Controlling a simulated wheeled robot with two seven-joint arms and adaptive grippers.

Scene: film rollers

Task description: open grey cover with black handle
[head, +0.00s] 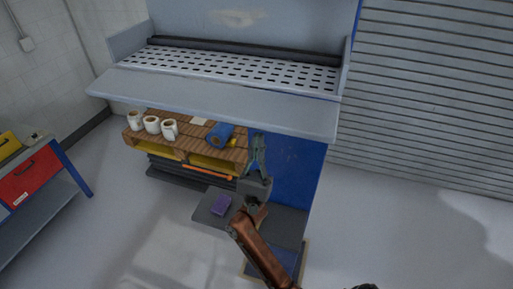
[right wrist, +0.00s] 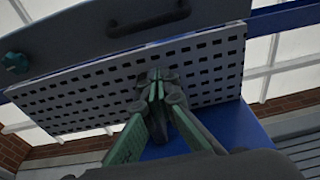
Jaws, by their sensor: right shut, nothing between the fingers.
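A grey panel (right wrist: 75,40) with a black handle (right wrist: 150,20) fills the top of the right wrist view, beyond a perforated plate (right wrist: 215,65). The handle does not show in the head view, where the perforated plate (head: 235,70) lies behind a grey front ledge (head: 215,100). My right gripper (head: 257,142) is below and in front of that ledge, pointing upward. In the right wrist view its fingers (right wrist: 157,78) are together and empty, apart from the handle in the picture. My left gripper is not in view.
A red-drawer cabinet (head: 30,178) stands left. Floor (head: 420,230) at right is clear.

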